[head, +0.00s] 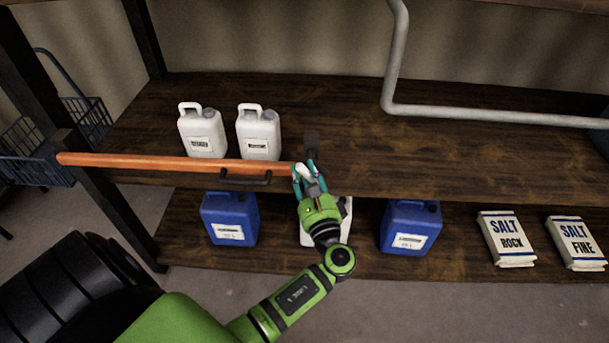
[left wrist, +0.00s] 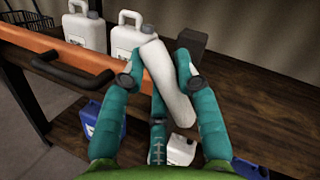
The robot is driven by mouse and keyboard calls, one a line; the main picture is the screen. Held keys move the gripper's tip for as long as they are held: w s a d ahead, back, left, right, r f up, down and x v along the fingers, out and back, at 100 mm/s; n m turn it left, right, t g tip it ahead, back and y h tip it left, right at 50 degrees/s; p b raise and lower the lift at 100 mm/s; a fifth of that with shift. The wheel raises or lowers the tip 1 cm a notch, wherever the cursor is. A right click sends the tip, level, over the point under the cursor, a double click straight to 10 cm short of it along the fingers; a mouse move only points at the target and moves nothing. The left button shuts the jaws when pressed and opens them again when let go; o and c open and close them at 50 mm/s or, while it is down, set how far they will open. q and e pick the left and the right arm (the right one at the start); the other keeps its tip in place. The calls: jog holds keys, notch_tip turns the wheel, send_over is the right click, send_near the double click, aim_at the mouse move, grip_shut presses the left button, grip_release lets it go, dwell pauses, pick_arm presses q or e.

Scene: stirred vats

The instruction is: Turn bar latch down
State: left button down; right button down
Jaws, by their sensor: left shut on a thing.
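An orange bar (head: 175,161) lies level along the shelf's front edge, from the left post to my left gripper (head: 308,172). A black handle (head: 246,180) is on the bar's front; it also shows in the left wrist view (left wrist: 72,70). In that view my left gripper (left wrist: 160,78) is shut on a pale, rounded, stick-like piece (left wrist: 166,85), which stands tilted between its fingers. I cannot tell whether this piece is the latch. A dark grey block (left wrist: 190,43) stands just behind the fingers. The bar's right end is partly hidden by a finger. My right gripper is not in view.
Two white jugs (head: 203,132) (head: 259,133) stand on the upper shelf behind the bar. Blue jugs (head: 229,218) (head: 410,227), a partly hidden white jug (head: 343,226) and salt bags (head: 506,239) (head: 576,242) stand below. A grey pipe (head: 391,70) crosses the upper right. The upper shelf's right part is clear.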

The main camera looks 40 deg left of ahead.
pick_arm(q)
jog(key=m+t, duration=0.2)
jog(key=m, duration=0.3)
jog(key=shift+r, duration=0.2)
jog(key=shift+w+d+r+m+t+h, duration=0.15)
jog(key=shift+m+t, duration=0.35)
jog(key=shift+m, duration=0.55)
jog(key=shift+s+m+t+h, duration=0.1)
jog(key=shift+m+t+h, duration=0.3)
jog(key=shift+m, duration=0.65)
jog(key=shift+m+t, duration=0.3)
jog(key=c, duration=0.9)
grip_release()
jog(key=v, duration=1.2)
jog(key=shift+w, duration=0.1)
